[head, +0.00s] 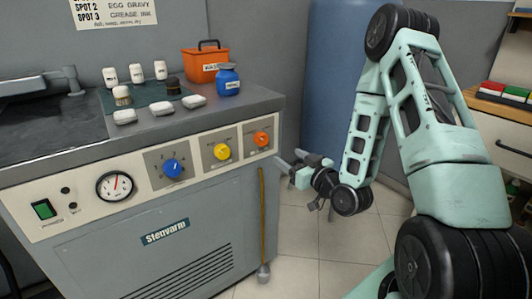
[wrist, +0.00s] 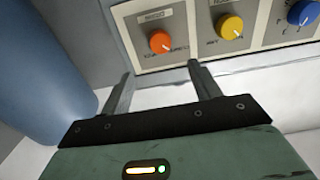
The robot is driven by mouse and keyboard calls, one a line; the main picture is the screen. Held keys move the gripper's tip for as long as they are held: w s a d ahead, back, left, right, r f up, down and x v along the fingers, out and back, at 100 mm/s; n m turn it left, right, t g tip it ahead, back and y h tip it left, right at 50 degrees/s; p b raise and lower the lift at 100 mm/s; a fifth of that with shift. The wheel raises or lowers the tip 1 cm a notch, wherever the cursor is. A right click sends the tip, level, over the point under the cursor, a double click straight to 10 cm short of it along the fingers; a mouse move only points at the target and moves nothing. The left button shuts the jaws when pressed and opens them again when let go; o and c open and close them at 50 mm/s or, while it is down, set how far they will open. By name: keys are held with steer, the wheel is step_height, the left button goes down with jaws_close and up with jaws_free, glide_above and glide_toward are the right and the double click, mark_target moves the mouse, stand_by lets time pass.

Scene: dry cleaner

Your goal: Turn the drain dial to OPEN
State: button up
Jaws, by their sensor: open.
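Three dials sit in a row on the front panel of the grey machine: a blue dial (head: 172,168), a yellow dial (head: 221,152) and an orange dial (head: 261,139) nearest the right corner. Their labels are too small to read, so I cannot tell by text which is the drain dial. My gripper (head: 287,160) is open and empty, just right of the panel's right end. In the wrist view my gripper (wrist: 160,64) points toward the panel, its fingers apart below the orange dial (wrist: 160,42). The yellow dial (wrist: 230,27) and blue dial (wrist: 304,13) are to its right.
The panel also holds a gauge (head: 115,186) and a green switch (head: 44,209). An orange box (head: 205,65), a blue bottle (head: 228,80) and several white items stand on the machine top. A yellow rod (head: 262,215) hangs at the front. A blue cylinder (head: 335,70) stands behind.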

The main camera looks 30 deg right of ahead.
mark_target(264, 141)
steer(key=w+b, duration=0.1)
steer(key=w, duration=0.3)
steer(key=w+b, duration=0.1)
steer(key=w, duration=0.3)
steer(key=w+b, duration=0.2)
steer(key=w, duration=0.2)
steer(key=shift+w+a, duration=0.2)
steer(key=shift+a, duration=0.05)
steer(key=c, duration=1)
